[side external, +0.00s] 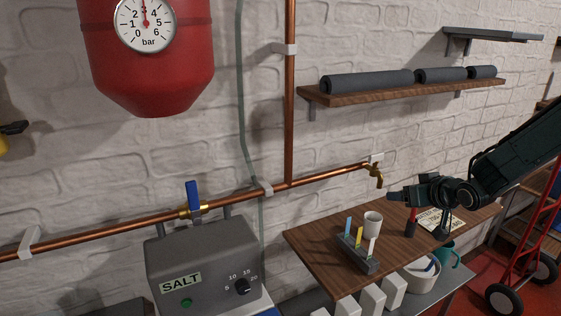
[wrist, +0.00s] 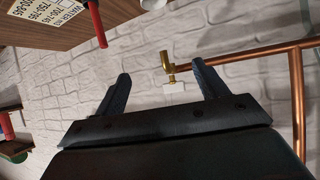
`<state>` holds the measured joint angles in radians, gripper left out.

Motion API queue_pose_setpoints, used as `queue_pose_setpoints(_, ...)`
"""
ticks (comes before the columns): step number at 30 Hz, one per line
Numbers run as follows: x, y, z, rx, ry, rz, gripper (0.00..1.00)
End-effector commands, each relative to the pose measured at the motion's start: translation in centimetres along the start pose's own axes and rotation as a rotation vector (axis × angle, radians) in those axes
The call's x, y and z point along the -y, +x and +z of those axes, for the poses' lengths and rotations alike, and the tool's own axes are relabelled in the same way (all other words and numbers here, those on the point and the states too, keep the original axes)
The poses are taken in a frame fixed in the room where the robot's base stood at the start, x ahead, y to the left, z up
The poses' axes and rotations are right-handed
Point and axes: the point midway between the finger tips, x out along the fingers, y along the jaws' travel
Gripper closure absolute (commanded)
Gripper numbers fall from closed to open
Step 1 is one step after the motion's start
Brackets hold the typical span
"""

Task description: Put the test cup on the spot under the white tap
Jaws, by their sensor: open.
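The test cup (side external: 373,224), small and whitish, stands upright on the wooden shelf behind a small rack of coloured strips. Part of a white object, likely this cup, shows at the top edge of the wrist view (wrist: 152,4). A brass tap (side external: 376,176) ends the copper pipe above the shelf, with a whitish part at its top; it also shows in the wrist view (wrist: 168,65). My gripper (side external: 394,196) is open and empty, right of and below the tap, above the shelf and apart from the cup. Its fingers spread in the wrist view (wrist: 160,69). No marked spot is distinguishable.
The strip rack (side external: 357,252) is just in front of the cup. A red upright object (side external: 412,222) and a printed card (side external: 436,221) are on the shelf's right part. The copper pipe (side external: 325,178) runs along the wall. Bare wood (side external: 315,245) lies left of the rack.

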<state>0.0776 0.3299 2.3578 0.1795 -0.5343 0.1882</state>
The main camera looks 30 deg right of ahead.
Motion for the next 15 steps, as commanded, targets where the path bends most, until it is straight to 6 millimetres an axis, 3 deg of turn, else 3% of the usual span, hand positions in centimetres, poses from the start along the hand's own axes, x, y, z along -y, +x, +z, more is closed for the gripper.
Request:
queue_pose_setpoints(7,0.4,-5.6,-1.5,0.089,-0.004,-0.017,0.28)
queue_pose_setpoints(15,0.8,-12.1,-1.5,0.197,-0.025,-0.049,0.28)
